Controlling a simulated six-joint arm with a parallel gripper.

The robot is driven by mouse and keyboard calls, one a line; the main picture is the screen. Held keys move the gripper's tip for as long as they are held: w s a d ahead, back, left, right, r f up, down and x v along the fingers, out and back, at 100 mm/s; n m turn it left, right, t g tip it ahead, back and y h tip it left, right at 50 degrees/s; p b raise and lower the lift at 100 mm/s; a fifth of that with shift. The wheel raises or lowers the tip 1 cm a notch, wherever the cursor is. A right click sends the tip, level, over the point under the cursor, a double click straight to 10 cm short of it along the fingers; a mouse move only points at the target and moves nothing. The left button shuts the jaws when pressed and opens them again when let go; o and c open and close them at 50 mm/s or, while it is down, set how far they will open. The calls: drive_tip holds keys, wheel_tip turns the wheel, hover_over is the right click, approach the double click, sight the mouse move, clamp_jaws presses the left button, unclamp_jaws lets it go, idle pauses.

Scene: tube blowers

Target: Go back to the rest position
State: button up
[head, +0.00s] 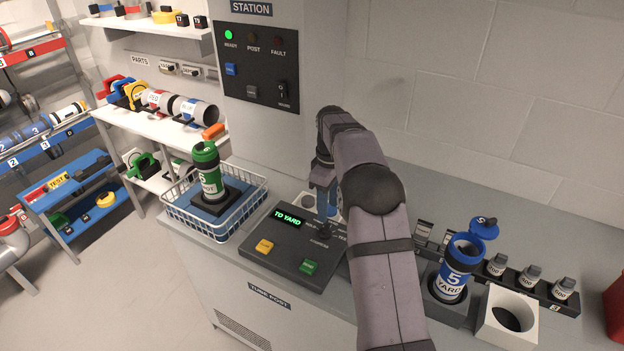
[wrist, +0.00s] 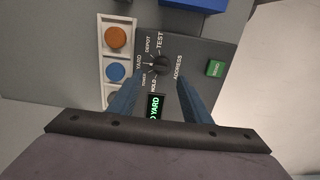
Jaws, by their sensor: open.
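My gripper (head: 326,208) hangs over the back right of the dark console (head: 280,262), at the end of my bent arm. In the wrist view its two blue fingers (wrist: 157,88) are apart with nothing between their tips. The console's black selector knob (wrist: 158,65) lies in the gap beyond the fingertips; I cannot tell how far below. The console display (head: 289,217) reads TO YARD in green. My arm covers part of the console's right side in the head view.
A wire basket (head: 250,217) with a green-capped tube (head: 208,172) stands left. An open-lidded blue tube (head: 456,268) marked 5 YARD stands right in a dark holder, beside a white block with a round hole (head: 510,312). The station panel (head: 258,68) shows a green READY light.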

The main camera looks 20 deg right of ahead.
drive_tip(key=shift+s+a+r, duration=0.15)
drive_tip(key=shift+s+a, duration=0.15)
drive_tip(key=shift+s, duration=0.1)
drive_tip(key=s+a+f+m, duration=0.1)
drive_tip(key=s+a+m, duration=0.1)
drive_tip(key=s, duration=0.8)
drive_tip(key=s+a+f+m, duration=0.1)
drive_tip(key=s+a+m, duration=0.2)
drive_tip(key=s, duration=0.7)
drive_tip(key=s+a+m, duration=0.3)
drive_tip(key=s+m, duration=0.1)
drive_tip(key=s, duration=0.7)
drive_tip(key=shift+a+f, duration=0.25)
drive_tip(key=shift+f, duration=0.15)
